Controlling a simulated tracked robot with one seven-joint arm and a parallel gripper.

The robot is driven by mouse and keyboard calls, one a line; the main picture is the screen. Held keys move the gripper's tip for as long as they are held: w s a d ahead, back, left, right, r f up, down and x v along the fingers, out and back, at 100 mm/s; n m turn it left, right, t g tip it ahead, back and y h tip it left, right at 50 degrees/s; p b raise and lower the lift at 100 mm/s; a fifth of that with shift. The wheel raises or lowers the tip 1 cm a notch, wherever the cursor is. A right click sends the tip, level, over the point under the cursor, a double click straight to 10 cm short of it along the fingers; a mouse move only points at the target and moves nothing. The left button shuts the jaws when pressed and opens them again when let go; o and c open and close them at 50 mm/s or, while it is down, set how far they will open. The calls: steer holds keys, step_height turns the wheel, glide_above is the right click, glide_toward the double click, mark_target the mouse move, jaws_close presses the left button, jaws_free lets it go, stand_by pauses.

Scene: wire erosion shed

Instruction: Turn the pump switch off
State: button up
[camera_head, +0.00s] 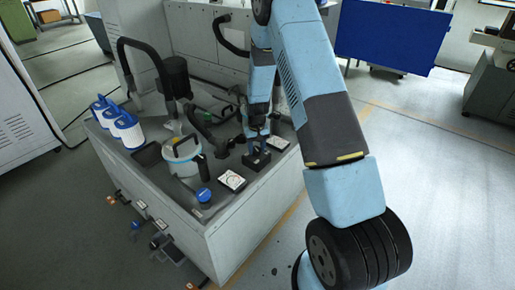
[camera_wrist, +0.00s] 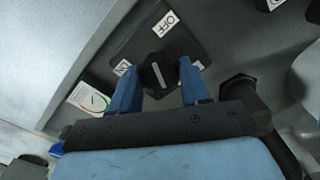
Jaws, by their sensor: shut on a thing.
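The pump switch is a black box with a round black knob (camera_wrist: 157,74) that carries a pale line. In the wrist view an OFF label (camera_wrist: 166,22) lies above the knob. A second white label (camera_wrist: 122,67), partly hidden by a finger, lies at its left. The pale line runs nearly up and down, tilted a little. My gripper (camera_wrist: 156,80) has its two blue fingers shut on the knob, one at each side. In the head view the black switch box (camera_head: 256,163) sits on the tank top, with my gripper (camera_head: 257,146) reaching down onto it.
Gauges (camera_head: 232,180) lie beside the switch. Blue-and-white cartridges (camera_head: 125,128) stand at the tank's left edge. A blue panel (camera_head: 392,35) stands behind; floor at right is clear.

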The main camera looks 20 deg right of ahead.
mark_target(257, 149)
steer(key=shift+w+d+r+m, duration=0.1)
steer(key=shift+w+m, duration=0.1)
steer(key=shift+m, duration=0.4)
steer(key=o, duration=0.8)
steer(key=shift+c, duration=0.2)
steer(key=o, duration=0.3)
steer(key=shift+s, duration=0.15)
step_height(257, 149, up, 14)
steer(key=shift+f, duration=0.2)
